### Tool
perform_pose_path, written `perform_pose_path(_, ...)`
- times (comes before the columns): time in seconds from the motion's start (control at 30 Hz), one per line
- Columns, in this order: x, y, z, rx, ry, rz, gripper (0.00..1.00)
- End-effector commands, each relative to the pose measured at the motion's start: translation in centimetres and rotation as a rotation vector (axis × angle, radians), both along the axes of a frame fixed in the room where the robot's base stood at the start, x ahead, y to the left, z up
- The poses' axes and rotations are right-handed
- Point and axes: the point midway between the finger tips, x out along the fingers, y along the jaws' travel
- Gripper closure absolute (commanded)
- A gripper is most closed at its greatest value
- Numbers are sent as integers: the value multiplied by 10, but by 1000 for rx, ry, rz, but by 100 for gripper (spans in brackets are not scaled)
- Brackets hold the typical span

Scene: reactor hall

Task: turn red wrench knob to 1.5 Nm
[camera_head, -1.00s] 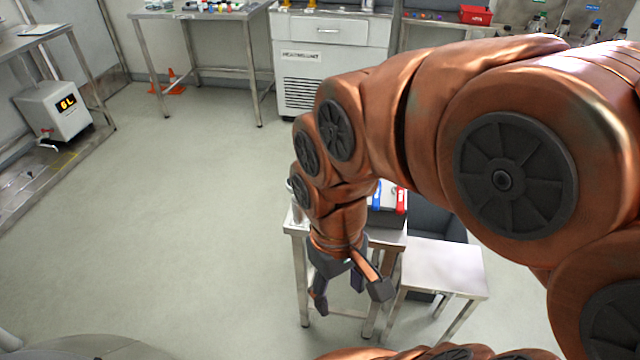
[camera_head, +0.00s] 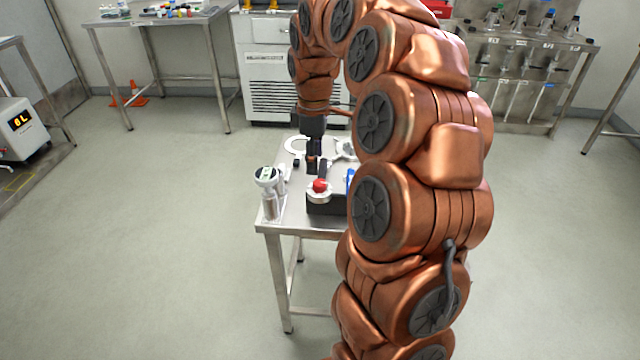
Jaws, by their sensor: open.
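A red knob (camera_head: 320,186) sits on a pale round collar at the near end of a dark wrench-like tool on the metal table (camera_head: 278,217). A dark block or box (camera_head: 327,207) is beside and below it. My gripper (camera_head: 313,162) points down over the table, behind the red knob and apart from it. Its dark fingers are small in the picture, and my arm covers the right part of the table. I cannot read any torque marking on the collar.
A silver cylindrical device with a small display (camera_head: 268,190) stands at the table's left edge. White ring-shaped parts (camera_head: 297,145) lie at the back. A blue item (camera_head: 350,180) is partly hidden by my arm.

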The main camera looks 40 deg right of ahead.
Motion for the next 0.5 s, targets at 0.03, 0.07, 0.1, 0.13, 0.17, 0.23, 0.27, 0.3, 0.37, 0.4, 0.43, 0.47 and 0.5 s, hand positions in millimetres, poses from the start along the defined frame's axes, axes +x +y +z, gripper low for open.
perform_pose_path(0.03,4,-8,-5,-2,-1,8,40)
perform_pose_path(0.07,5,-12,-6,-4,-2,13,40)
perform_pose_path(0.1,7,-16,-7,-6,-2,19,40)
perform_pose_path(0.13,8,-18,-8,-6,-3,22,40)
perform_pose_path(0.17,8,-20,-8,-7,-3,24,40)
perform_pose_path(0.23,9,-22,-10,-8,-3,28,40)
perform_pose_path(0.27,9,-22,-11,-7,-2,29,40)
perform_pose_path(0.3,9,-22,-13,-7,-2,29,40)
perform_pose_path(0.37,9,-22,-16,-7,-1,29,40)
perform_pose_path(0.4,9,-22,-19,-6,-1,29,40)
perform_pose_path(0.43,9,-22,-22,-7,-2,29,40)
perform_pose_path(0.47,9,-22,-25,-8,-3,28,40)
perform_pose_path(0.5,9,-22,-29,-7,-3,28,40)
